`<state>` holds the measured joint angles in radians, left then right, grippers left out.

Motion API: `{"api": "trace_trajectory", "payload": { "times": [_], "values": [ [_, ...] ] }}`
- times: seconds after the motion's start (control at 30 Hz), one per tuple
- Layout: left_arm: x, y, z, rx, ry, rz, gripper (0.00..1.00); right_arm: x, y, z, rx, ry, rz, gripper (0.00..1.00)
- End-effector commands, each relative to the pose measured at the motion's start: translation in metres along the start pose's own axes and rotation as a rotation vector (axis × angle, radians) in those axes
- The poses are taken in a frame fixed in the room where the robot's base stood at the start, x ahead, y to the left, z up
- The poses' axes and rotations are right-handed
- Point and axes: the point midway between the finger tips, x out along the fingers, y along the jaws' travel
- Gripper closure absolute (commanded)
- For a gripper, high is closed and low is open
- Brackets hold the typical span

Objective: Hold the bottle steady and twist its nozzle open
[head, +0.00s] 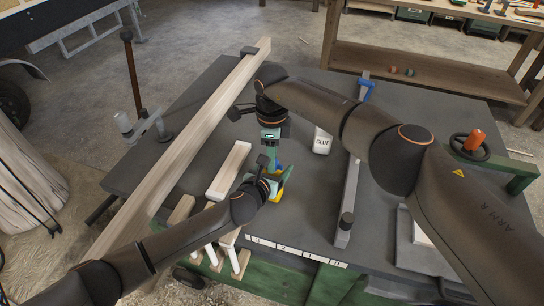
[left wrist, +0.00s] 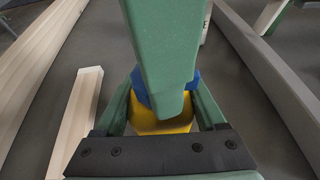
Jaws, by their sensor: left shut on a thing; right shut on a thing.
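The bottle (head: 284,187) is yellow with a blue upper part and stands near the middle of the workbench. In the left wrist view the yellow body (left wrist: 163,122) sits between the green fingers of my left gripper (left wrist: 163,112), which is shut on it. In the head view my left gripper (head: 271,186) meets the bottle from the left. My right gripper (head: 273,164) points down from above and is shut at the bottle's top. Its green finger (left wrist: 165,50) covers most of the top in the left wrist view, so the nozzle is hidden.
A white glue bottle (head: 322,140) stands behind and right. A long wooden beam (head: 185,150) crosses the bench (head: 305,205) at left, with a short wood block (head: 229,170) beside it. A long bar clamp (head: 350,195) lies right of the bottle.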

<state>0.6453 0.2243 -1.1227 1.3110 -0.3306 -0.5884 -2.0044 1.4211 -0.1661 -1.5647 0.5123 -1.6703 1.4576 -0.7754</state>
Motion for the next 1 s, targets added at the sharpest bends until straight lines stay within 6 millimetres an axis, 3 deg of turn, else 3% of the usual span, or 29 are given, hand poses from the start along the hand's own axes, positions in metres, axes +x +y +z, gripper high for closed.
{"api": "trace_trajectory", "payload": {
  "times": [0.63,0.67,0.9,1.0],
  "values": [
    [0.0000,0.0008,-0.0017,0.000,0.003,0.002,1.00,-0.0010,-0.0008,-0.0002,-0.053,0.001,-0.003,1.00],
    [0.0000,0.0008,-0.0017,0.000,0.003,0.002,1.00,-0.0010,-0.0008,-0.0001,-0.053,0.000,-0.003,0.59],
    [0.0000,0.0008,-0.0017,0.001,0.003,0.002,1.00,-0.0005,-0.0004,-0.0001,-0.052,0.000,-0.001,0.32],
    [0.0000,0.0007,-0.0017,0.001,0.003,0.002,1.00,-0.0003,-0.0003,-0.0001,-0.052,0.000,-0.001,0.30]
  ]
}}
